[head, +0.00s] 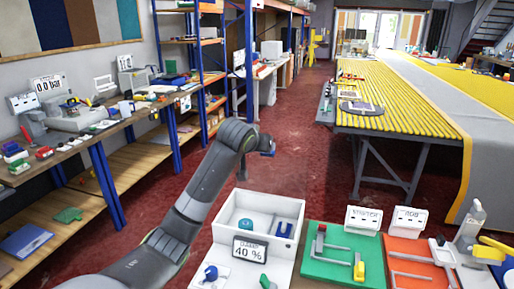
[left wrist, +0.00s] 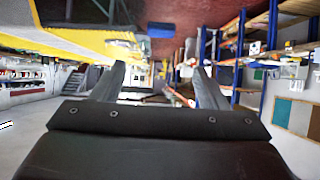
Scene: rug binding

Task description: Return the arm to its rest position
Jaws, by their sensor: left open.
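My left arm (head: 190,205) rises from the lower left in the head view and bends at a high joint above the aisle. Its far end lies mostly behind that joint, so the gripper is not clear there. In the left wrist view my left gripper (left wrist: 160,75) has its two fingers well apart, with nothing between them. It is in the air, touching nothing that I can see. My right gripper is in neither view.
Below the arm stand a white divided tray (head: 230,215) labelled 40 %, a green mat (head: 312,268) and an orange mat (head: 405,275) with tools. A wooden bench (head: 100,135) runs along the left. A yellow slatted table (head: 385,105) stands right. The red floor (head: 290,150) between is clear.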

